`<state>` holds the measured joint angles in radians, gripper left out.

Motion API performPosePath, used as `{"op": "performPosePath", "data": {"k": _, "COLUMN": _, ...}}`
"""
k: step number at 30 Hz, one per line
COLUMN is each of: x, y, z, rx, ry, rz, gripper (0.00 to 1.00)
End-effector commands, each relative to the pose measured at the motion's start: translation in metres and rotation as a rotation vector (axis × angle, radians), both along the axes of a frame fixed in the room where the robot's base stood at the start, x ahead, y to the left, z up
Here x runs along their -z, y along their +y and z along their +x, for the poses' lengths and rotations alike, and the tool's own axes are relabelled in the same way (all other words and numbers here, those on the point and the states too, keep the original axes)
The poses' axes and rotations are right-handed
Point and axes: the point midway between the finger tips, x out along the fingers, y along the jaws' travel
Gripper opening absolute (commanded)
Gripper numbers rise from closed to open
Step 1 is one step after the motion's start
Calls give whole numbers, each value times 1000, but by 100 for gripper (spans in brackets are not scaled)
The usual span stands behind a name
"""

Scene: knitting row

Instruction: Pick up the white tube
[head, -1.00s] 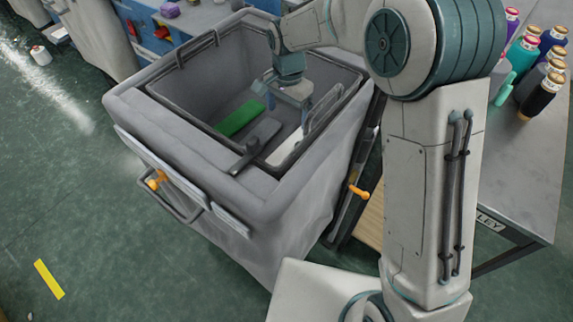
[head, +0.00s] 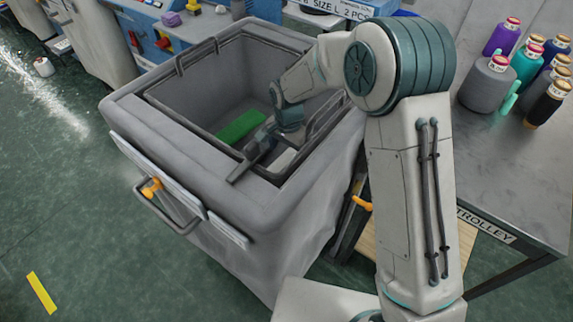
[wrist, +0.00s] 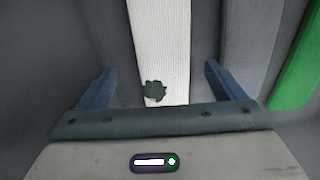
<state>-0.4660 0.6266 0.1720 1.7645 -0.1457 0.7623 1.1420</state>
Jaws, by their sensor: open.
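The white tube (wrist: 160,35) shows in the wrist view as a long white ribbed piece with a dark green ragged patch near its close end. In the head view part of it (head: 283,160) shows as a pale piece inside the bin, largely hidden by my arm and the bin rim. My gripper (wrist: 160,70) is open, with one blue finger on each side of the white tube and gaps between. Whether the fingers are level with the tube is hard to tell. In the head view the fingers are hidden behind my wrist.
The deep grey bin (head: 150,120) has high padded walls around my wrist. A grey ribbed piece (wrist: 248,40) and a green piece (wrist: 298,70) lie right of the tube in the wrist view. A trolley table (head: 490,170) with thread cones stands right.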

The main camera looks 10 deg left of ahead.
Motion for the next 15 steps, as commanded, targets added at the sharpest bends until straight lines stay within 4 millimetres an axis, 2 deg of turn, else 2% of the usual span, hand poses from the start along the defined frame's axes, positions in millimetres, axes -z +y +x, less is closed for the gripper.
{"op": "performPosePath", "data": {"k": 3, "x": 20, "y": 4, "z": 0, "rx": -2, "ry": 4, "rz": -2, "gripper": 89}}
{"op": "performPosePath", "data": {"k": 7, "x": 36, "y": 4, "z": 0, "rx": -1, "ry": 3, "rz": -2, "gripper": 89}}
{"op": "performPosePath", "data": {"k": 15, "x": 42, "y": 4, "z": 0, "rx": -2, "ry": 0, "rz": 0, "gripper": 89}}
